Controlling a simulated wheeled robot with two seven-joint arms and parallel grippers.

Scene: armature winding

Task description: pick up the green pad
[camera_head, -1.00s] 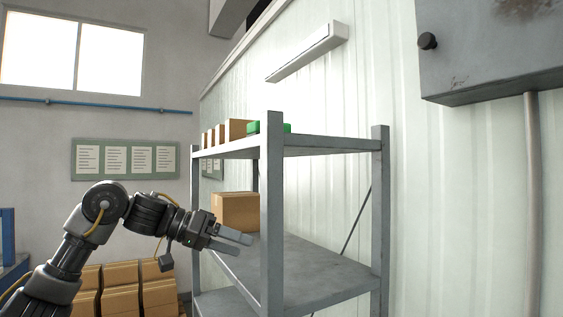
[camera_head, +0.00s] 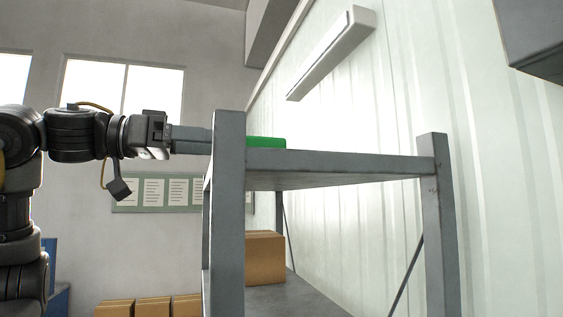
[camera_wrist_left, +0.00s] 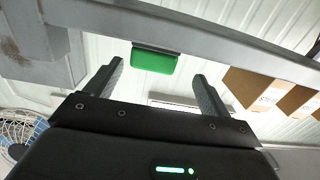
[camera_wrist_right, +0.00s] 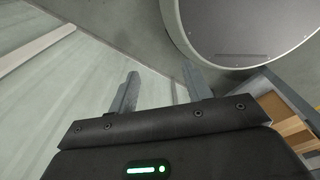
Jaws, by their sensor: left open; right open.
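The green pad (camera_head: 266,142) lies on the top shelf in the head view, just behind the shelf's near post. In the left wrist view the green pad (camera_wrist_left: 153,60) shows ahead of the gripper, between the lines of its two fingers and beyond their tips. My left gripper (camera_head: 208,140) is level with the shelf top in the head view, its fingertips partly hidden at the post. It also shows in the left wrist view (camera_wrist_left: 158,70), open and empty, apart from the pad. My right gripper (camera_wrist_right: 160,82) is open and empty in the right wrist view, away from the pad.
The grey metal shelf (camera_head: 340,166) has upright posts (camera_head: 226,215) close to my left gripper. Cardboard boxes (camera_wrist_left: 258,88) stand to the right of the pad in the left wrist view. Another box (camera_head: 265,258) sits on the lower shelf. A corrugated wall (camera_head: 375,120) is behind.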

